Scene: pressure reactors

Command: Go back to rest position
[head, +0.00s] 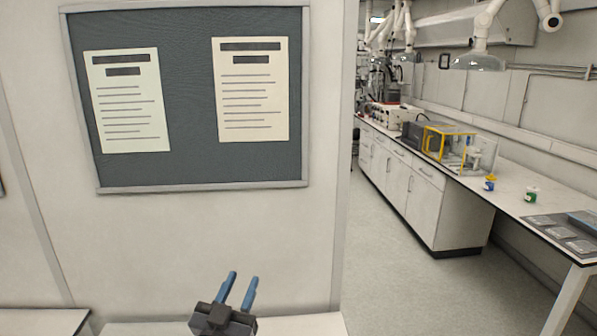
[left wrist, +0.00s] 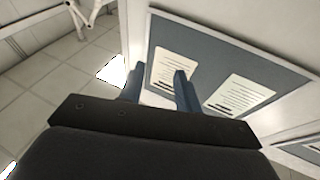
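My left gripper (head: 240,289) is at the bottom of the head view, its two blue fingers pointing up and apart with nothing between them. It also shows in the left wrist view (left wrist: 158,82), open and empty. It is in front of a white wall panel, below a grey notice board (head: 190,170) with two printed sheets. My right gripper is in neither view.
A white ledge (head: 290,326) runs below the board, close to my left gripper. At right, a long lab bench (head: 510,198) holds a yellow-framed enclosure (head: 432,142), a blue-capped bottle (head: 489,184) and a green bottle (head: 530,196). The floor (head: 400,270) between is clear.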

